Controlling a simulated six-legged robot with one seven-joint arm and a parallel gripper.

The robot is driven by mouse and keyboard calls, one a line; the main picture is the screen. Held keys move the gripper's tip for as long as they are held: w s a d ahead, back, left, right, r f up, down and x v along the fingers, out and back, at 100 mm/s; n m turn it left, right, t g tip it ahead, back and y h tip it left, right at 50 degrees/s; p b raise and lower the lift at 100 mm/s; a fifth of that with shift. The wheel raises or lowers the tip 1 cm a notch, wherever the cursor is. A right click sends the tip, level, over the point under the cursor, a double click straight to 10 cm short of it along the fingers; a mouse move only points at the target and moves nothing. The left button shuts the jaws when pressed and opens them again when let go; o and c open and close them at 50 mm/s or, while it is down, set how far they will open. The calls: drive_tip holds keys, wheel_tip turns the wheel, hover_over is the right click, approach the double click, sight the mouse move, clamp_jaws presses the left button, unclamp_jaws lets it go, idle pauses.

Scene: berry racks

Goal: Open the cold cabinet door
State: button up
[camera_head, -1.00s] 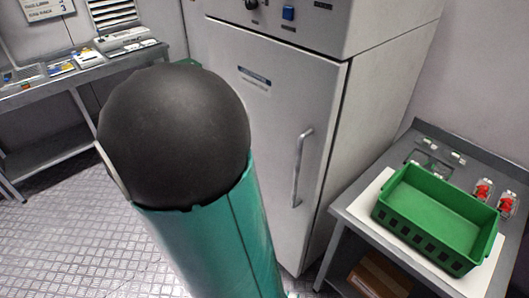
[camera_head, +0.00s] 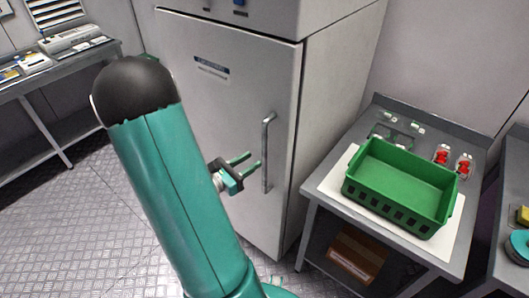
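The cold cabinet (camera_head: 340,75) is a tall grey unit with a control panel on top. Its door (camera_head: 225,110) is shut, with a small label near the upper part. A vertical bar handle (camera_head: 267,152) sits at the door's right side. My gripper (camera_head: 250,165) shows just left of the handle, its two green fingers apart and pointing toward it. The fingers look empty, and I cannot tell how far they are from the handle in depth. My green arm with its black joint hides the door's lower left.
A side table (camera_head: 315,190) right of the cabinet holds a green crate (camera_head: 395,217) on a white mat and two red-topped items. Another bench (camera_head: 20,88) with equipment stands at left. The metal floor (camera_head: 60,230) at left is clear.

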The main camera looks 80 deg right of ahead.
drive_tip(key=x, duration=0.6)
drive_tip(key=shift+d, duration=0.3)
drive_tip(key=shift+s, duration=0.1)
clamp_jaws()
